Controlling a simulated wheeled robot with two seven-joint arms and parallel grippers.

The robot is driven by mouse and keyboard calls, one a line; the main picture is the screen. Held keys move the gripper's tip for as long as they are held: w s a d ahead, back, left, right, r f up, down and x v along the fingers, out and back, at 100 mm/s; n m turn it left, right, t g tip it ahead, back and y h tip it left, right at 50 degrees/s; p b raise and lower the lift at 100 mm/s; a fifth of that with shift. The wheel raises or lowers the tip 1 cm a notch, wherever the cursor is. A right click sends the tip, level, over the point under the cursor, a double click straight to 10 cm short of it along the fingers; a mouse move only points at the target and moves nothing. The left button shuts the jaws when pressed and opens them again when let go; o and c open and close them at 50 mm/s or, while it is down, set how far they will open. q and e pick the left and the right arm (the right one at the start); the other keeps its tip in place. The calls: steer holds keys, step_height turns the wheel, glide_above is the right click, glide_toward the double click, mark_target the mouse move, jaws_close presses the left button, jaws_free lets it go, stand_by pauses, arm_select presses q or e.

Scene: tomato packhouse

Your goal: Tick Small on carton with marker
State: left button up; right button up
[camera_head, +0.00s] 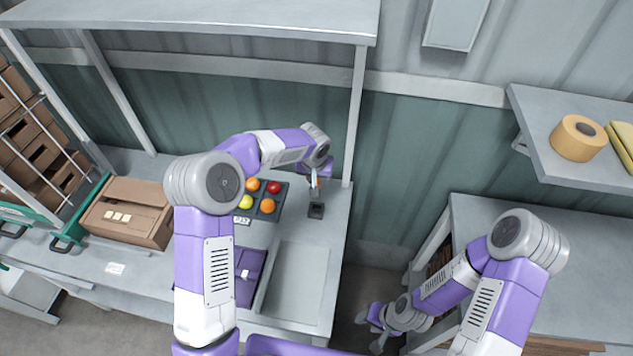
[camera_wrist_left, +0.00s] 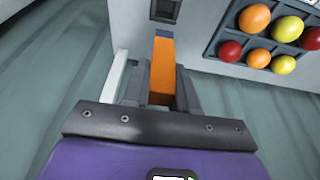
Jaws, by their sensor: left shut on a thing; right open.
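My left gripper (camera_head: 316,183) is shut on an orange marker (camera_wrist_left: 162,68) with a dark blue end. In the left wrist view the marker stands out between the fingers (camera_wrist_left: 160,92). In the head view the gripper is just above a small dark holder (camera_head: 316,210) on the bench; this holder (camera_wrist_left: 166,10) also shows at the top of the wrist view. A brown carton (camera_head: 128,212) with small pale labels stands on the bench at the left. My right gripper (camera_head: 374,328) is open, low beside the right table. Any Small box is too small to make out.
A dark tray (camera_head: 284,196) of red, orange and yellow tomatoes sits left of the holder. A purple bin (camera_head: 248,272) is below it. A shelf with a tape roll (camera_head: 577,138) is at the right. A bench post (camera_head: 355,115) stands near the left gripper.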

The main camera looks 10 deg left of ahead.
arm_select(q)
steer(key=shift+r+p, duration=1.15)
steer(key=shift+r, duration=1)
steer(key=shift+f, duration=0.1)
